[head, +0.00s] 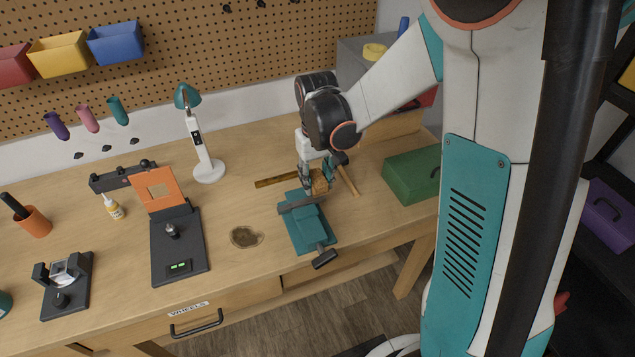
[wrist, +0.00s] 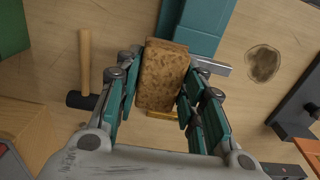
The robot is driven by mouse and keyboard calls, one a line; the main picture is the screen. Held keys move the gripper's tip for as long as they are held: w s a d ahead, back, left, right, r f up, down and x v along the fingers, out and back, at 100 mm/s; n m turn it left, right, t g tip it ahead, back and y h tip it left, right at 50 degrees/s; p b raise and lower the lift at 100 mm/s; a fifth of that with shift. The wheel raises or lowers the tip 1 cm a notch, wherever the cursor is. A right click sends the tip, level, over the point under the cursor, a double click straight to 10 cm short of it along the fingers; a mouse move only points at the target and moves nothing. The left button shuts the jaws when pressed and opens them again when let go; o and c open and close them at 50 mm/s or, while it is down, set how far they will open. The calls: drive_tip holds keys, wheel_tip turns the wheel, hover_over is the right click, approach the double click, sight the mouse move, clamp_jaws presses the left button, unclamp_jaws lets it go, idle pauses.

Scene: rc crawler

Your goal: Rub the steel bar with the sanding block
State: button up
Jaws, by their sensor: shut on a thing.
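The sanding block (head: 320,187) is a speckled brown block. In the wrist view the sanding block (wrist: 162,75) sits between the teal finger pads. My gripper (head: 318,178) is shut on it, and my gripper also shows in the wrist view (wrist: 160,92). The steel bar (head: 297,205) is grey and lies across the teal vise (head: 308,230) at its back jaw. In the wrist view the bar's end (wrist: 213,67) sticks out beside the block, which hides the rest. The block is over or right beside the bar; I cannot tell whether they touch.
A hammer (wrist: 85,65) lies beside the vise. A ruler-like strip (head: 277,181) lies behind it. A green box (head: 412,174) stands to the right. A brown stain (head: 246,237) marks the bench left of the vise. A black stand with an orange top (head: 160,190) is further left.

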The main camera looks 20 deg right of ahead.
drive_tip(key=shift+r+p, duration=1.1)
drive_tip(key=shift+r, duration=0.9)
drive_tip(key=shift+a, duration=0.1)
